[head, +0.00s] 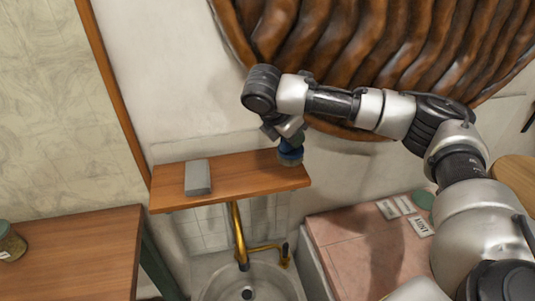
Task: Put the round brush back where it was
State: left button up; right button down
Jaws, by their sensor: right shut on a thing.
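My right gripper (290,138) reaches in from the right and points down over the right end of a wooden wall shelf (240,185). The gripper and wrist partly hide the brush's top. My left gripper is not in view.
A grey block (198,177) lies on the shelf's left part, with bare board between it and the brush. Below are a brass tap (238,237) and a round basin (225,286). A pink-tiled counter (350,245) with small labels stands right; a wooden table (75,255) with a jar (10,243) stands left.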

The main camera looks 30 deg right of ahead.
jog(key=w+a+f+p, duration=0.1)
jog(key=w+f, duration=0.1)
jog(key=w+a+f, duration=0.1)
jog(key=w+f, duration=0.1)
jog(key=f, duration=0.1)
jog(key=w+a+f+p, duration=0.1)
jog(key=w+f, duration=0.1)
jog(key=f, duration=0.1)
jog(key=shift+w+a+p, duration=0.2)
jog(key=shift+a+p, duration=0.1)
jog(key=shift+a, duration=0.1)
jog(key=shift+f, duration=0.15)
jog(key=c, duration=0.9)
grip_release()
jog(key=shift+f, duration=0.1)
